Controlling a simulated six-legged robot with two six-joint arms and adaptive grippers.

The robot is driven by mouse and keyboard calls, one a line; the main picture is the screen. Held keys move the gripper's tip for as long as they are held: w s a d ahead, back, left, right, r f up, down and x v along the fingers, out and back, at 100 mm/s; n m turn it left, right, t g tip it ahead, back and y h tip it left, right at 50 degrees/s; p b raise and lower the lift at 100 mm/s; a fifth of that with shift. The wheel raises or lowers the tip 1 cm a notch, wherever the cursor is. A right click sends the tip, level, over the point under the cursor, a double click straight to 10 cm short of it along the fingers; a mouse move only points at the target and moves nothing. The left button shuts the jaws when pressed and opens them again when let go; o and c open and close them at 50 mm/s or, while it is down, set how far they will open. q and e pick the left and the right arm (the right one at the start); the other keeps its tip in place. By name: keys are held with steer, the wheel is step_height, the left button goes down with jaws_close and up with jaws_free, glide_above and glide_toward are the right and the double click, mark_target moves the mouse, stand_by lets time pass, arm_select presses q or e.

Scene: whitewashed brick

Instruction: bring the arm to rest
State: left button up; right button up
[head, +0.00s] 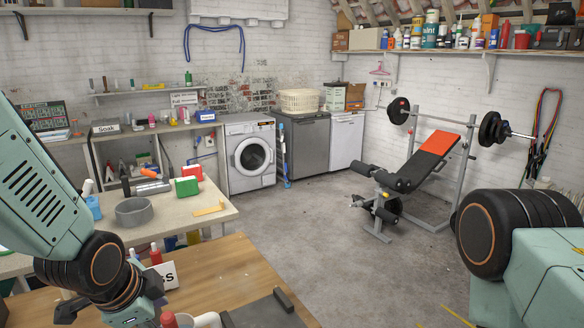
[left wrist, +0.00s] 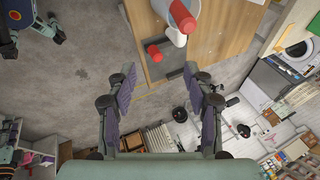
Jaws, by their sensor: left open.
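My left gripper (head: 108,308) hangs at the lower left of the head view, in front of the wooden table (head: 225,265), its fingers partly cut off by the bottom edge. In the left wrist view, my left gripper (left wrist: 160,72) shows two dark finger pads spread wide apart with nothing between them. The table edge and a red cylinder (left wrist: 153,53) lie beyond the fingertips. My right arm comes in at the right of the head view; its gripper is out of frame.
A dark tray (head: 262,314), a white container (head: 207,320) and a small sign (head: 165,276) are on the wooden table. A weight bench (head: 420,165) stands right. The grey floor between is clear.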

arm_select(q)
steer(key=s+f+n+b, duration=0.35)
steer(key=f+n, duration=0.25)
steer(key=f, duration=0.5)
steer(key=s+f+n+b, duration=0.35)
steer(key=f+n, duration=0.25)
steer(key=f, duration=0.4)
steer(key=s+f+n+g+b, duration=0.1)
steer(key=s+f+g+b, duration=0.4)
steer(key=s+f, duration=1.2)
steer(key=s+b, duration=0.1)
steer(key=s, duration=0.2)
steer(key=shift+s+f+n+y, duration=0.25)
steer(key=shift+s+n+y, duration=0.05)
steer(key=shift+y, duration=0.1)
steer(key=shift+a, duration=0.1)
steer(key=shift+c, duration=0.3)
steer(key=shift+c, duration=1.2)
